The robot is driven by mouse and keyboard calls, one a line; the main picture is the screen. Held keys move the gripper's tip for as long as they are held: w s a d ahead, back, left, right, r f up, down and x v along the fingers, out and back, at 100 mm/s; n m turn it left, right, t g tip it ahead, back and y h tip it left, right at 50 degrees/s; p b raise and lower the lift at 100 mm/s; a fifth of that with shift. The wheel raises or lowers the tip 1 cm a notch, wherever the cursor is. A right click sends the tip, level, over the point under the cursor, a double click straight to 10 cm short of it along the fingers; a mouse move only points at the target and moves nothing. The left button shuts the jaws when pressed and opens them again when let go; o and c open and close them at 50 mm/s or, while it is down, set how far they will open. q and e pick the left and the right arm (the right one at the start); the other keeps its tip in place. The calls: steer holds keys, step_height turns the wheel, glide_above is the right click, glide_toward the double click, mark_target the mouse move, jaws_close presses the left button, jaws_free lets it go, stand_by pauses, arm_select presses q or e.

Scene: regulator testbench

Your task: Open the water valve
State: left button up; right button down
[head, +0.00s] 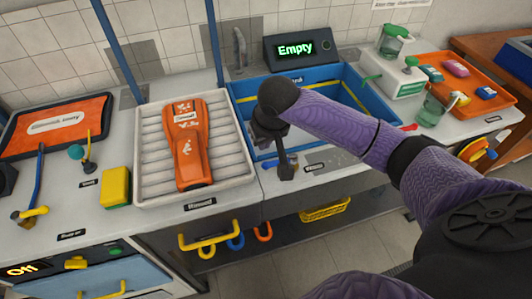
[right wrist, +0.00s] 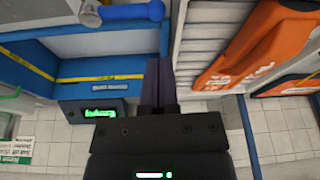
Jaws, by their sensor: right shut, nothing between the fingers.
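My right gripper (head: 286,172) is shut and empty. It points down over the front edge of the blue-rimmed basin (head: 355,92). In the right wrist view the shut fingers (right wrist: 160,75) show in the middle. A blue handle-like part (right wrist: 132,13) with a pale end lies beyond the fingertips there, with a visible gap between them. It may be the water valve, but I cannot tell for sure. A grey tap (head: 239,47) stands behind the basin. My left gripper is not in view.
A display reading "Empty" (head: 295,49) stands behind the basin. Left of the basin, a ribbed tray (head: 145,150) holds an orange device (head: 186,148). A yellow sponge-like block (head: 115,187) lies farther left.

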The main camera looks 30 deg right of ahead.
mark_target(267, 157)
steer(key=shift+w+d+r+m, duration=0.35)
steer(key=shift+w+d+r, duration=0.05)
steer(key=shift+d+r, duration=0.2)
steer(key=shift+w+d+r+m, duration=0.35)
steer(key=shift+d+r, duration=0.2)
steer(key=shift+r, duration=0.05)
steer(key=shift+f, duration=0.1)
steer(key=b+x, duration=0.5)
steer(key=x, duration=0.5)
steer(key=shift+s+d, duration=0.15)
steer(key=shift+d, duration=0.05)
steer(key=shift+s, duration=0.3)
steer(key=shift+s+a+r+p, duration=0.15)
steer(key=shift+s, duration=0.35)
steer(key=shift+s+a+r+p, duration=0.15)
steer(key=shift+s, duration=0.4)
steer(key=shift+s+a+r+p, duration=0.15)
steer(key=shift+s, duration=0.35)
